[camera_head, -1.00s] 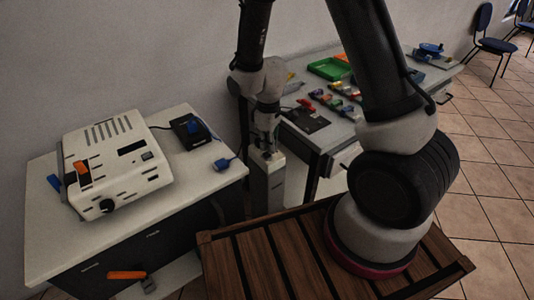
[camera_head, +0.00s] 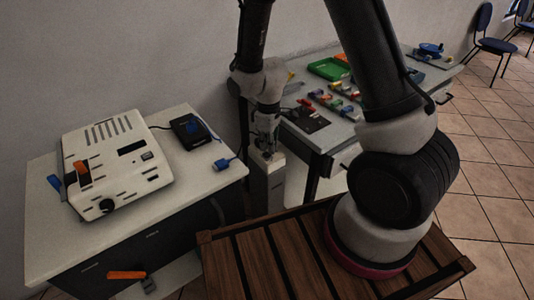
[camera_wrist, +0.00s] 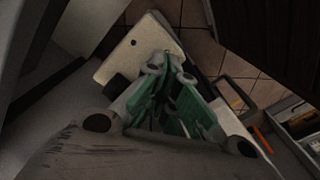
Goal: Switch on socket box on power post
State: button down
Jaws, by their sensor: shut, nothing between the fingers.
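The power post (camera_head: 273,188) is a pale, narrow upright box between the two tables. Its top is just under my gripper (camera_head: 266,151), which points down with its tips at or very near the post's top; whether they touch is unclear. In the wrist view my gripper (camera_wrist: 163,62) has green inner fingers drawn together, with nothing held. A cream surface (camera_wrist: 126,58), apparently the post, lies beneath them. The socket box and its switch are mostly hidden by my fingers, and the switch's position cannot be made out.
A white table (camera_head: 195,185) at left holds a cream device (camera_head: 115,165), a black box (camera_head: 188,130) and a blue plug (camera_head: 224,163). Behind the post, a workbench (camera_head: 345,130) carries a green tray (camera_head: 328,68) and small coloured parts. A slatted wooden surface (camera_head: 262,262) is in front.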

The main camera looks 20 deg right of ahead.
aim_at(268, 155)
jog(key=shift+f, duration=0.95)
dwell(0.3)
jog(key=shift+r, duration=3.55)
jog(key=s+d+r+m+t, duration=0.1)
jog(key=s+d+r+m, duration=0.2)
jog(key=r, duration=0.6)
jog(key=s+d+r+m+t, duration=0.2)
jog(key=s+d+r+m, duration=0.1)
jog(key=s+d+r, duration=0.4)
jog(key=s+d+r+m+t, duration=0.1)
jog(key=s+d+r+m, duration=0.2)
jog(key=s+r, duration=0.6)
jog(key=shift+d+r+m, duration=0.3)
jog(key=shift+d+r, duration=0.5)
jog(key=shift+d, duration=0.15)
